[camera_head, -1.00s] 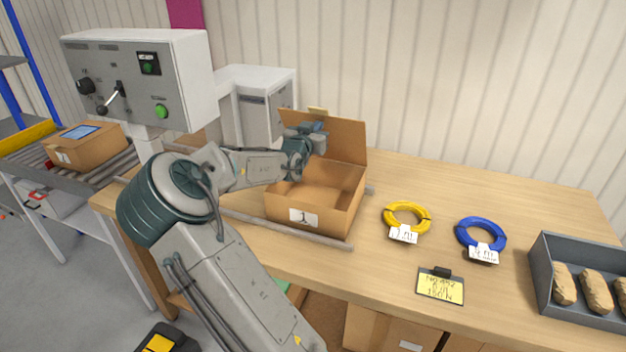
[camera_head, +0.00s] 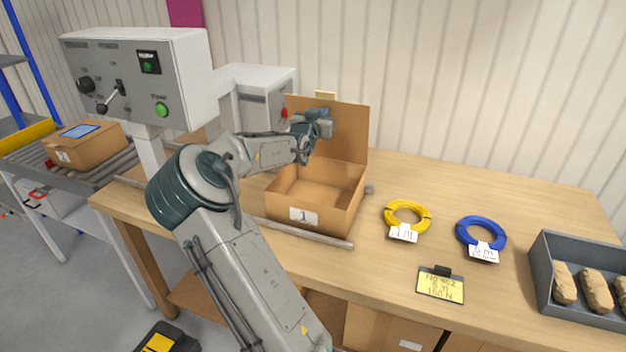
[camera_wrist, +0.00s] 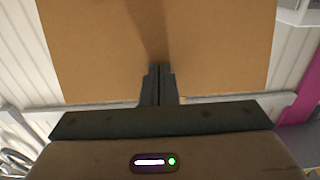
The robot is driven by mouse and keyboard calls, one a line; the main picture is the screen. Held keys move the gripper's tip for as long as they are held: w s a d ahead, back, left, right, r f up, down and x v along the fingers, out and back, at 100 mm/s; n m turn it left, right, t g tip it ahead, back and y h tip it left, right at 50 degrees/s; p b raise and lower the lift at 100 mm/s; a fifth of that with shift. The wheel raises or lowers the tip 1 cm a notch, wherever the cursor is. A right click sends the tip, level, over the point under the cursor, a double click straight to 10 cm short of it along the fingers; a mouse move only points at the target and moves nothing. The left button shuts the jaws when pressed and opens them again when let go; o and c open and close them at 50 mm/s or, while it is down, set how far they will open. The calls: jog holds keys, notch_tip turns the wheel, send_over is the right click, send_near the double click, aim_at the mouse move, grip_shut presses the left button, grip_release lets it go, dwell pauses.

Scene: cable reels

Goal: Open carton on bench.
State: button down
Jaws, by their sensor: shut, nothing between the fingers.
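The open-topped carton (camera_head: 305,217), with a label reading 1, sits on the bench (camera_head: 480,185). Its lid (camera_head: 345,132) is hinged at the back edge and stands nearly upright, with a small tan tab at its top. My gripper (camera_head: 325,124) is above the carton, in front of the lid's inner face. In the wrist view the shut fingers (camera_wrist: 159,86) point at the brown lid (camera_wrist: 100,45); I cannot tell whether they touch it. The inside of the carton looks empty where I can see it.
A yellow cable coil (camera_head: 407,215) and a blue coil (camera_head: 481,233), both tagged, lie right of the carton. A yellow card (camera_head: 440,286) and a grey tray (camera_head: 545,285) are further right. A control box (camera_head: 135,85) stands at left, near another carton (camera_head: 88,146) on rollers.

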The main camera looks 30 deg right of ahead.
jog(key=shift+w+d+r+p, duration=0.1)
jog(key=shift+w+d+r, duration=0.15)
jog(key=shift+w+d, duration=0.35)
jog(key=shift+w+d+r+p, duration=0.2)
jog(key=shift+w+d, duration=0.2)
jog(key=shift+d, duration=0.3)
jog(key=shift+w+d+r+p, duration=0.1)
jog(key=shift+w+d+r, duration=0.15)
jog(key=shift+w+d, duration=0.35)
jog(key=shift+s, duration=0.1)
jog(key=x, duration=0.3)
jog(key=shift+d+f+p, duration=0.1)
jog(key=shift+d+p, duration=0.2)
jog(key=shift+a, duration=0.1)
jog(key=b, duration=0.2)
send_near(326, 106)
jog(key=w+d+r, duration=0.2)
jog(key=shift+w+d+r, duration=0.1)
jog(key=shift+d+r, duration=0.25)
